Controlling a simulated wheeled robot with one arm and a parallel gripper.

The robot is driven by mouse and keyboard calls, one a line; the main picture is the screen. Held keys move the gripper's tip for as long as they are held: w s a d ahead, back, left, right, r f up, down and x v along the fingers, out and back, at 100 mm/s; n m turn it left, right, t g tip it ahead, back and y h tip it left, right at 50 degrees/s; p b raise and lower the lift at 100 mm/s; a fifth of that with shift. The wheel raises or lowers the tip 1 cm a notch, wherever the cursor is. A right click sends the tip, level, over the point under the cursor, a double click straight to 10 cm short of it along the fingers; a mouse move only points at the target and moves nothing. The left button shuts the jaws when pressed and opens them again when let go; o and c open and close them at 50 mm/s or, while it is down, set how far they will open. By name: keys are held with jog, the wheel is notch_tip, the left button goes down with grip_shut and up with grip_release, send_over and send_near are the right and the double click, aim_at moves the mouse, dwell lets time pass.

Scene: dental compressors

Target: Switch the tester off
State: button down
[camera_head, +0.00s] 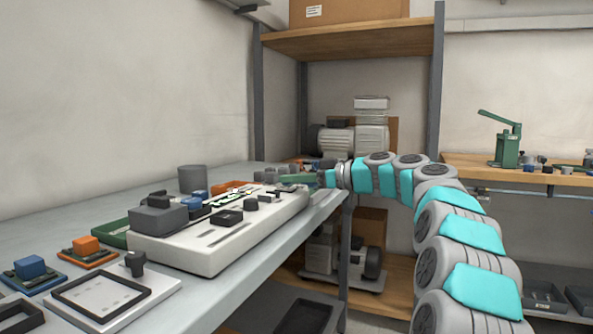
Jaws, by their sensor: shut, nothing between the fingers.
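The tester appears to be the long white unit (190,257) on the grey bench, with grey and black blocks, slots and small dark parts on its top. A small black knob-like part (251,203) stands towards its far right end. I cannot tell which part is the power switch or what position it is in. My gripper (291,179) is at the tester's far right end, low over or beside its top. Its green fingers look shut, with nothing seen between them. Whether they touch the tester is unclear at this size.
On the grey bench (95,209) are a white frame fixture (160,286) with a black knob, blue and orange blocks, a green tray (113,233) and a grey cylinder (192,179). A shelf with compressors (371,138) stands behind. A green press (507,145) stands on the right-hand bench.

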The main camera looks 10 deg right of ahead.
jog(key=shift+f, duration=0.4)
jog(key=b, duration=0.1)
jog(key=f+b, duration=0.1)
jog(key=b, duration=0.1)
jog(key=shift+a, duration=0.2)
jog(key=shift+r, duration=0.4)
